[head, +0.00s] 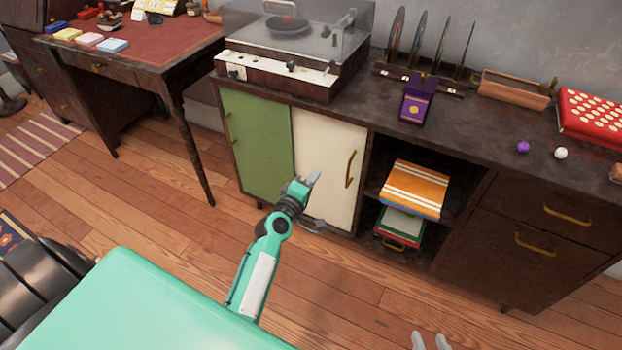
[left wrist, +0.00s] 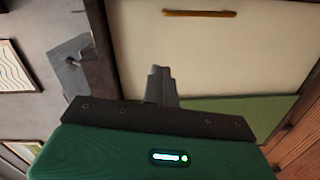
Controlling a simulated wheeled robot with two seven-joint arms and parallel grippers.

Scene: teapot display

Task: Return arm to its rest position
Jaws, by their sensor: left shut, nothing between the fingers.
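My left arm is teal and white and reaches up from the bottom of the head view. My left gripper (head: 313,179) is shut and empty, in front of the cream cabinet door. In the left wrist view its grey fingers (left wrist: 160,85) are together with nothing between them. The cream door (left wrist: 200,50) lies beyond them. Grey tips of my right gripper (head: 431,342) show at the bottom edge of the head view; most of it is out of frame.
The dark cabinet (head: 455,140) holds a record player (head: 285,75), a purple box (head: 418,100) and a red box (head: 595,118) on top. Its open shelf holds an orange striped box (head: 415,188). A desk (head: 150,50) stands left. Wooden floor (head: 340,310) lies clear in front.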

